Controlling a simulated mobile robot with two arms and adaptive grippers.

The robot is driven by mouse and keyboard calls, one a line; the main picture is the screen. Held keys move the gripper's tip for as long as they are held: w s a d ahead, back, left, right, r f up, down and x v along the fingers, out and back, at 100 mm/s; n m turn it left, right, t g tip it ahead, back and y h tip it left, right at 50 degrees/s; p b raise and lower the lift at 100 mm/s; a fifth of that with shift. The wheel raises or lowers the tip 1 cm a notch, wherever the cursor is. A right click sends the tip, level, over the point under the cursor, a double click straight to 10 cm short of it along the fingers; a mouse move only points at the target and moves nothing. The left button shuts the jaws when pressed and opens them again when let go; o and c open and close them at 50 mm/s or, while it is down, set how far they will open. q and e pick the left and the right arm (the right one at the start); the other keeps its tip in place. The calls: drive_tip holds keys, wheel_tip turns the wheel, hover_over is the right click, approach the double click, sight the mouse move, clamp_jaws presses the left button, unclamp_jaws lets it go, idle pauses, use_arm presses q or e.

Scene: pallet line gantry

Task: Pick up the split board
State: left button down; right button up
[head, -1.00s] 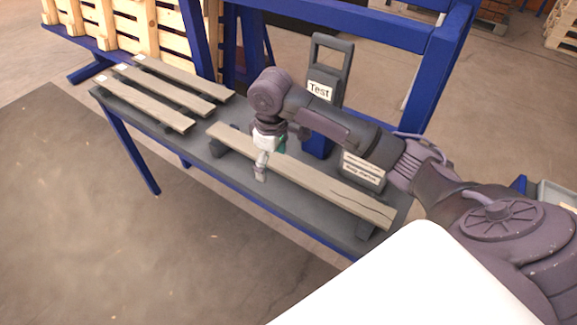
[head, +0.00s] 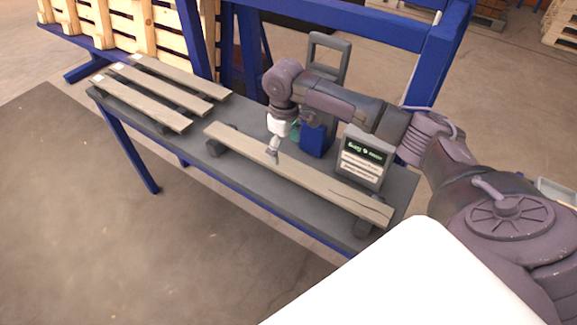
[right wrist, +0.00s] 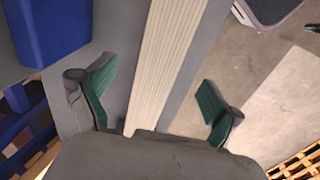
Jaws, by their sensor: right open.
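The split board (head: 325,186) is a long grey-brown plank with a dark crack near its right end. It lies across two dark supports on the grey table (head: 240,180). My right gripper (head: 273,155) is over the board, left of its middle, and points down. In the right wrist view the board (right wrist: 168,55) runs between the open green-padded fingers of my right gripper (right wrist: 156,100), with a gap on each side. The head view does not show clearly how high the fingers are above the board. My left gripper is not in view.
Several similar planks (head: 180,80) lie on supports at the table's left end. A grey device with a lit display (head: 364,158) and a blue block (head: 316,138) stand behind the board. A blue frame (head: 350,22) rises behind the table.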

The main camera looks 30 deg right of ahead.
sight(286, 164)
drive_tip(key=f, duration=0.5)
drive_tip(key=shift+s+p, duration=0.2)
drive_tip(key=shift+p, duration=0.2)
drive_tip(key=shift+r, duration=0.15)
drive_tip(key=c, duration=1.6)
